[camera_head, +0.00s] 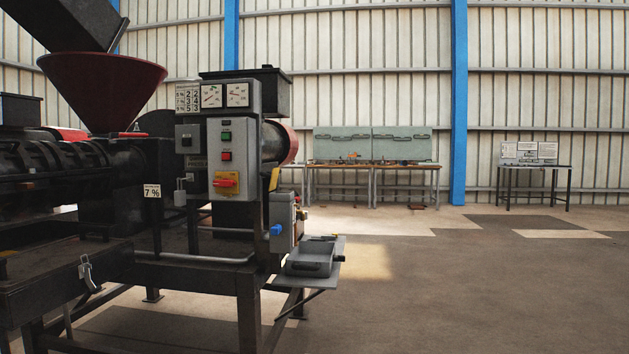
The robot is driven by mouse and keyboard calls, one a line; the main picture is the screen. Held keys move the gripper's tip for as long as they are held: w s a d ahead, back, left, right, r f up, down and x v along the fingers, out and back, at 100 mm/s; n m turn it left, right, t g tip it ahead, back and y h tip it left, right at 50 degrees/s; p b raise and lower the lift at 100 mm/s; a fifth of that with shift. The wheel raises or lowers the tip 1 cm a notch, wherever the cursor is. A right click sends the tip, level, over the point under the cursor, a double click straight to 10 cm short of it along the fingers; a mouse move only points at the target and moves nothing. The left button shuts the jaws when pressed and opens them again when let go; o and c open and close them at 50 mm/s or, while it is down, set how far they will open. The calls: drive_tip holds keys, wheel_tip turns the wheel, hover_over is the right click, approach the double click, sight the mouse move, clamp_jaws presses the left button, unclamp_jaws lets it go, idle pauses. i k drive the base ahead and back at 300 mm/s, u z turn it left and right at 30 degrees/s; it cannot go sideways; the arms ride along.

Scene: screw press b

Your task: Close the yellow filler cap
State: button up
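I cannot make out the yellow filler cap for certain. The screw press (125,165) fills the left half of the view. A yellow patch (274,179) shows at the right edge of its control box (235,140), below the reddish cylinder end (292,145); it is too small to tell what it is. Another yellow area is the square plate behind the red rotary switch (225,180) on the box front. My gripper is not in view.
A grey tray (309,262) stands on a small shelf at the press's right end, beside a blue knob (276,230). A workbench (372,168) and a smaller table (533,168) stand by the far wall. The floor (480,285) at right is clear.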

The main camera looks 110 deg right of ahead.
sight(273, 175)
drive_tip(key=z, duration=1.55)
drive_tip(key=i, duration=0.8)
drive_tip(key=z, duration=2.6)
drive_tip(key=k, duration=0.5)
drive_tip(key=z, duration=1.1)
drive_tip(key=k, duration=0.8)
drive_tip(key=z, duration=0.55)
drive_tip(key=i, duration=1.4)
drive_tip(key=u, duration=1.25)
drive_tip(key=i, duration=0.9)
drive_tip(key=u, duration=0.95)
